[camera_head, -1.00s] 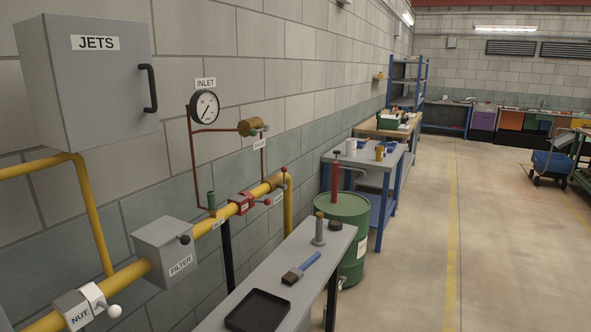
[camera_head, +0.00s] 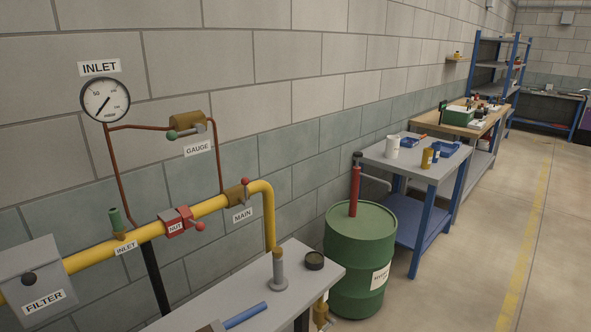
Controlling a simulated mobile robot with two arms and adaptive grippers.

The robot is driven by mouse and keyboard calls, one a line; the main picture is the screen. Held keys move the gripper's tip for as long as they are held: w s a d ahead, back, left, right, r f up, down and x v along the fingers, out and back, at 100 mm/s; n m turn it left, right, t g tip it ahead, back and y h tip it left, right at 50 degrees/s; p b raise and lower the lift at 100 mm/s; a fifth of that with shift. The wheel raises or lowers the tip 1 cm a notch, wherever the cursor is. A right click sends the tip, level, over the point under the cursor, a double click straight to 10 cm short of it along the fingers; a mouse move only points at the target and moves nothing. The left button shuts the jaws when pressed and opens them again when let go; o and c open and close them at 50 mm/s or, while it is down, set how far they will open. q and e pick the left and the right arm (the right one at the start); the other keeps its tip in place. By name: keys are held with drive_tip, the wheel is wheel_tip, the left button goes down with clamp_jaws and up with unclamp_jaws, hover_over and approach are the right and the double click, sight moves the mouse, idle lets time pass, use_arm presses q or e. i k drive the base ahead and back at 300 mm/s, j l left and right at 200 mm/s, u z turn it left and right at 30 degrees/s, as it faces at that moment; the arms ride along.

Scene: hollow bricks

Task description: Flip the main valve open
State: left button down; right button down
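The main valve (camera_head: 235,195) is a small brass body on the yellow pipe, just before the pipe bends down at the right. A red ball (camera_head: 245,182) stands at its upper side; the lever itself is too small to make out clearly. The label MAIN (camera_head: 242,214) hangs below it. Neither of my grippers shows in the head view.
A red valve (camera_head: 177,221) and the grey filter box (camera_head: 37,282) sit farther left on the yellow pipe (camera_head: 207,207). A brass gauge valve (camera_head: 187,121) is above. A grey bench (camera_head: 240,292) stands before the pipe; a green drum (camera_head: 359,252) is right.

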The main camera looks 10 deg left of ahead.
sight(246, 202)
drive_tip(key=i+l, duration=0.2)
drive_tip(key=l, duration=0.15)
drive_tip(key=i+l, duration=0.2)
drive_tip(key=l, duration=0.15)
drive_tip(key=i+l+u, duration=0.1)
drive_tip(key=l, duration=0.25)
drive_tip(key=i+l, duration=0.25)
drive_tip(key=l+u, duration=0.05)
drive_tip(key=l, duration=0.05)
